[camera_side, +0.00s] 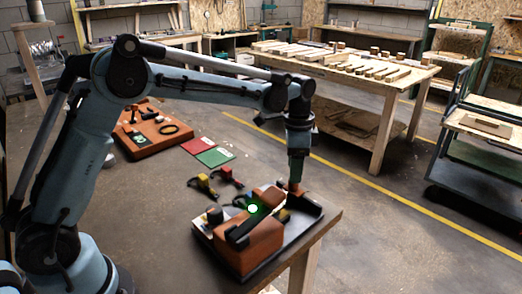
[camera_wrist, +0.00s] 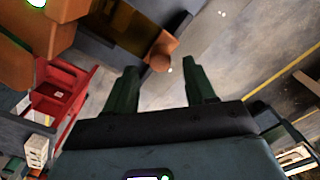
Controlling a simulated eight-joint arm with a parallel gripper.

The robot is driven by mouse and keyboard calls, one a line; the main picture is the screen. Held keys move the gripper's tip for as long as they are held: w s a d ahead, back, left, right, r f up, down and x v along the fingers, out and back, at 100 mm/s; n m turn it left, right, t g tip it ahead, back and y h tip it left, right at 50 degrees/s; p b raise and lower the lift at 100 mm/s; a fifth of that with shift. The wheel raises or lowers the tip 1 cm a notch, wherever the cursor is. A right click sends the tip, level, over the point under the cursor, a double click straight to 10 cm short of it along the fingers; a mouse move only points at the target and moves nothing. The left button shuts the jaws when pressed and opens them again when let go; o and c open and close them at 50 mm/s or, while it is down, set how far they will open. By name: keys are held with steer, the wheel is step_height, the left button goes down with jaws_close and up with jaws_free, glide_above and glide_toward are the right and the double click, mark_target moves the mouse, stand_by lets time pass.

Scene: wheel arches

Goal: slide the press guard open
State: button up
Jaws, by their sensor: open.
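The press (camera_side: 240,250) is an orange block on a dark base near the table's front right corner, with a lit green lamp (camera_side: 252,208). My gripper (camera_side: 296,181) points down over the press's right end. In the wrist view my gripper (camera_wrist: 161,78) has its two green fingers apart with nothing between them. An orange knob (camera_wrist: 162,52) lies just beyond the fingertips, beside a dark amber panel (camera_wrist: 125,22) that looks like the guard. The knob also shows under the gripper in the side view (camera_side: 296,190). Whether the fingers touch it, I cannot tell.
Red and yellow clamp-like items (camera_side: 225,176) lie behind the press. A red and a green card (camera_side: 214,157) and an orange board (camera_side: 155,133) with parts are farther back. The table edge is close on the press's right, with open floor beyond.

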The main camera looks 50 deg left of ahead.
steer(key=shift+f, duration=1.7)
jaws_close()
